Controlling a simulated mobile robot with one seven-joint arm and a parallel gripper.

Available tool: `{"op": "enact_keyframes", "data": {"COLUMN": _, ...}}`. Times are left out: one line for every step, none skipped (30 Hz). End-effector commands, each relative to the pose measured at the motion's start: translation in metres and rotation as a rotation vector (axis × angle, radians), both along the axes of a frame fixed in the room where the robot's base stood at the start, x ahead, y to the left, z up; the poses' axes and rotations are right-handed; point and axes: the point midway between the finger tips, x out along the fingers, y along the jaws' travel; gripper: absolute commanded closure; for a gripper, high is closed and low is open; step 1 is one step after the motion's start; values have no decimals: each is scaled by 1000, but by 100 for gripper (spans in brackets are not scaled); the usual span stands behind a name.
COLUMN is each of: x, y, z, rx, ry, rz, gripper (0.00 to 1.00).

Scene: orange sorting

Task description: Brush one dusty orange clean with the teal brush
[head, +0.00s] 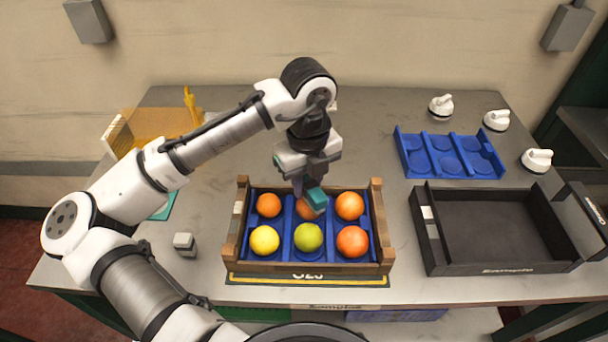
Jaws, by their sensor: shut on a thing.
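A wooden crate (236,250) with a blue divided insert stands at the table's front middle. It holds two rows of round fruit. The back row has a left orange (268,205), a middle orange (303,211) and a right orange (349,206). The front row has a yellow fruit (265,240), a green fruit (308,237) and a red-orange fruit (351,241). My gripper (309,186) is shut on the teal brush (317,197) above the back middle compartment. The brush partly hides the middle orange; whether it touches, and any dust, I cannot tell.
A black tray (423,243), seemingly empty, stands right of the crate. Behind it are a blue divided tray (403,155) and white knobbed objects (441,107), (496,120), (537,160). A small grey block (184,243), a teal pad (163,208) and a translucent orange box (155,128) are left.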

Motion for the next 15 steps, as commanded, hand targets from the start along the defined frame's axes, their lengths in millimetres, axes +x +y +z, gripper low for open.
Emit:
{"op": "enact_keyframes", "data": {"x": -3, "y": -2, "z": 0, "rx": -1, "ry": 2, "rz": -3, "gripper": 98}}
{"op": "enact_keyframes", "data": {"x": -5, "y": -3, "z": 0, "rx": -1, "ry": 2, "rz": -3, "gripper": 98}}
{"op": "enact_keyframes", "data": {"x": -7, "y": -4, "z": 0, "rx": -1, "ry": 2, "rz": -2, "gripper": 98}}
{"op": "enact_keyframes", "data": {"x": -8, "y": -4, "z": 0, "rx": -1, "ry": 2, "rz": -2, "gripper": 98}}
{"op": "enact_keyframes", "data": {"x": -9, "y": -5, "z": 0, "rx": 0, "ry": 1, "rz": -1, "gripper": 98}}
{"op": "enact_keyframes", "data": {"x": -9, "y": -5, "z": 0, "rx": 0, "ry": 1, "rz": -1, "gripper": 98}}
{"op": "enact_keyframes", "data": {"x": -9, "y": -5, "z": 0, "rx": 0, "ry": 1, "rz": -1, "gripper": 98}}
{"op": "enact_keyframes", "data": {"x": -9, "y": -5, "z": 0, "rx": 0, "ry": 1, "rz": -1, "gripper": 98}}
{"op": "enact_keyframes", "data": {"x": -9, "y": -5, "z": 0, "rx": 0, "ry": 1, "rz": 0, "gripper": 98}}
{"op": "enact_keyframes", "data": {"x": -8, "y": -4, "z": 0, "rx": 0, "ry": 1, "rz": 0, "gripper": 98}}
{"op": "enact_keyframes", "data": {"x": -7, "y": -4, "z": 0, "rx": -1, "ry": 1, "rz": 1, "gripper": 98}}
{"op": "enact_keyframes", "data": {"x": -5, "y": -3, "z": 0, "rx": -1, "ry": 1, "rz": 1, "gripper": 98}}
{"op": "enact_keyframes", "data": {"x": -4, "y": -2, "z": 0, "rx": -1, "ry": 1, "rz": 1, "gripper": 98}}
{"op": "enact_keyframes", "data": {"x": -3, "y": -2, "z": 1, "rx": -1, "ry": 1, "rz": 1, "gripper": 98}}
{"op": "enact_keyframes", "data": {"x": -1, "y": 0, "z": 1, "rx": -1, "ry": 1, "rz": 1, "gripper": 98}}
